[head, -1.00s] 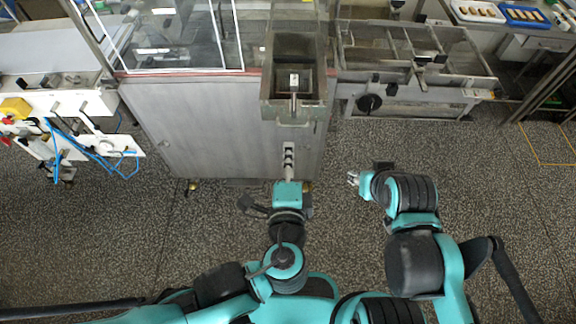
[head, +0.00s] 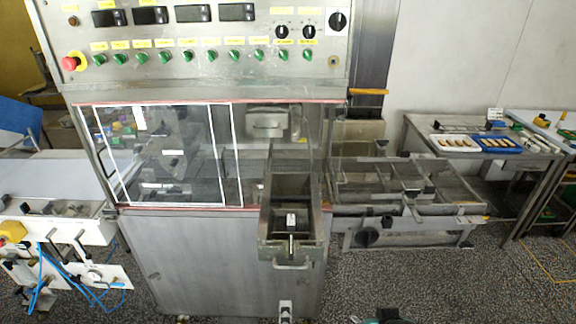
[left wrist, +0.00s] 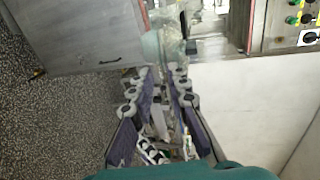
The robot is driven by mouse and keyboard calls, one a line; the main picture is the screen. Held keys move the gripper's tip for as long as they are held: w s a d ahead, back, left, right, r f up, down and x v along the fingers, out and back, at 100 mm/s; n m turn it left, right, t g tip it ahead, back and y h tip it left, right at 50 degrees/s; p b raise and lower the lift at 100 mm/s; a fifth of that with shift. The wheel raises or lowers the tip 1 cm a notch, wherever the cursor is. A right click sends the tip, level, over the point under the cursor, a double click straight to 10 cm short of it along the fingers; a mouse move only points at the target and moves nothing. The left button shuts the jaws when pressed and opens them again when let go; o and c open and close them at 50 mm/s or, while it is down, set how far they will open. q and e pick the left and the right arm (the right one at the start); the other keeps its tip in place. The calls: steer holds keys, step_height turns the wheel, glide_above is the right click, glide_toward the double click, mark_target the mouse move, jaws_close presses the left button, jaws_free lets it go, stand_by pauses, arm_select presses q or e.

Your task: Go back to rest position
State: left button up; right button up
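The steel trough (head: 290,256) with a front handle juts from the machine above my left gripper.
The machine's windowed cabinet (head: 220,265) fills the centre, below a control panel (head: 200,52). A metal mesh frame (head: 410,205) stands to its right. A white unit (head: 85,232) with blue hoses is at left. A table with a blue tray (head: 497,144) stands at back right. Speckled floor is open at lower right.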

arm_select(q)
steer(key=w+a+f+n+g, duration=0.1)
steer(key=a+f+n+g, duration=0.1)
steer(key=a+n, duration=0.3)
steer(key=a+f+n+g, duration=0.3)
steer(key=a+n, duration=0.3)
steer(key=n, duration=0.1)
steer(key=w+a+f+n+g+b, duration=0.1)
steer(key=a+f+n+g, duration=0.2)
steer(key=a+n, duration=0.3)
steer(key=shift+w+f, duration=0.25)
steer(key=shift+w, duration=0.1)
